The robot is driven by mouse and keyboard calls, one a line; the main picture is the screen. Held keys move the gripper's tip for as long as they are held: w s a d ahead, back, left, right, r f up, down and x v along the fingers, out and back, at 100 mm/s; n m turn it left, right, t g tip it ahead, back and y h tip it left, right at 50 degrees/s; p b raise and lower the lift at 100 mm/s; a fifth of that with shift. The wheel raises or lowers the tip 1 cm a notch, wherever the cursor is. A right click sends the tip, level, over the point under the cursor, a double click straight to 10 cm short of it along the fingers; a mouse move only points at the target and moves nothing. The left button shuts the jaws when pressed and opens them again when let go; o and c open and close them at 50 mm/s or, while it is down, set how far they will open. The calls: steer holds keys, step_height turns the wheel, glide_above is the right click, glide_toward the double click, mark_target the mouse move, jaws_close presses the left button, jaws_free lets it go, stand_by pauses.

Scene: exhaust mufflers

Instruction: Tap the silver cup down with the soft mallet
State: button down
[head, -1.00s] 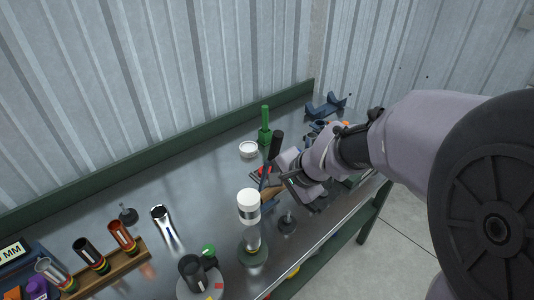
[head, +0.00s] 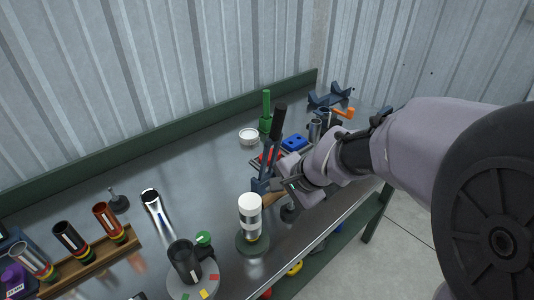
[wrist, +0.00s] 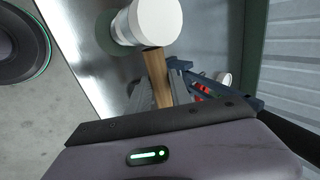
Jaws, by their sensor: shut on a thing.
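The soft mallet has a white head with a grey band (head: 250,204) and a wooden handle (wrist: 157,76). My gripper (head: 270,188) is shut on the handle, to the right of the head. In the wrist view the white head (wrist: 156,18) shows beyond my gripper (wrist: 158,88). The mallet head is upright, directly above the silver cup (head: 252,236) on its round green base (head: 253,247). Only a small part of the cup shows below the head; the rest is hidden. I cannot tell whether head and cup touch.
A dark cup on a round plate with coloured marks (head: 184,262) stands to the left. A wooden rack (head: 95,258) holds several tubes. A chrome tube (head: 156,212), a white round tin (head: 249,136) and a green upright tool (head: 266,112) stand on the metal bench. The bench's front edge is close.

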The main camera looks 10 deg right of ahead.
step_height(320, 180, up, 8)
steer(key=p, duration=0.6)
steer(key=shift+p, duration=0.35)
steer(key=shift+f, duration=0.15)
step_height(320, 180, down, 9)
steer(key=b, duration=0.9)
steer(key=shift+f+b, duration=0.1)
steer(key=shift+b, duration=0.2)
steer(key=shift+r+p, duration=0.6)
step_height(320, 180, up, 8)
steer(key=p, duration=0.6)
steer(key=shift+w+f+p, duration=0.1)
steer(key=shift+f+p, duration=0.05)
steer(key=shift+p, duration=0.15)
steer(key=shift+f, duration=0.25)
